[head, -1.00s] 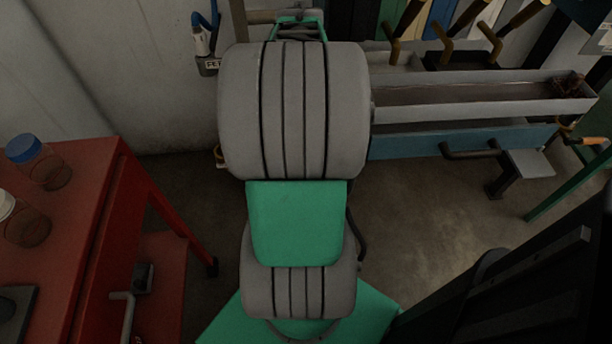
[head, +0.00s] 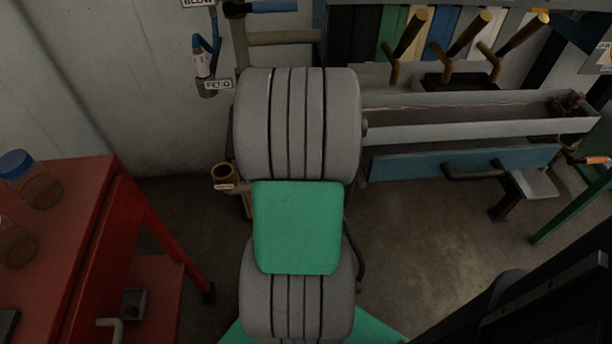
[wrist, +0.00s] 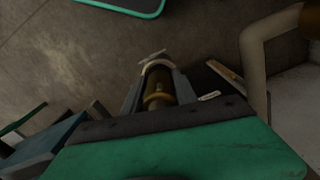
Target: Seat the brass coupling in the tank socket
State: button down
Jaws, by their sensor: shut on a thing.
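In the wrist view my gripper (wrist: 157,84) is shut on a brass coupling (wrist: 158,96), a dark-banded cylinder between the two grey fingers. A pale ring lies around or just beyond its far end; I cannot tell whether they touch. In the head view a brass cup-like socket (head: 223,172) with a dark opening and a white label stands low by the wall, left of my arm. My gripper is hidden behind my arm there.
A red table (head: 75,215) with glass jars (head: 40,185) stands at left. A beige pipe (wrist: 258,60) bends close to my gripper. Floor between is open.

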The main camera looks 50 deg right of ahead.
jog(key=c, duration=1)
grip_release()
jog(key=shift+o, duration=0.2)
notch_tip(320, 180, up, 12)
jog(key=p, duration=0.2)
jog(key=shift+r+p, duration=0.15)
jog(key=shift+p, duration=0.25)
jog(key=w+a+n+t, duration=0.1)
jog(key=w+a+n, duration=0.25)
jog(key=a, duration=0.45)
jog(key=w+a+n, duration=0.3)
jog(key=w+a, duration=0.1)
jog(key=a, duration=0.4)
jog(key=s+a+f+n+t, duration=0.1)
jog(key=a+n, duration=0.5)
jog(key=a, duration=0.9)
jog(key=shift+s+a+f, duration=0.15)
jog(key=shift+a, duration=0.1)
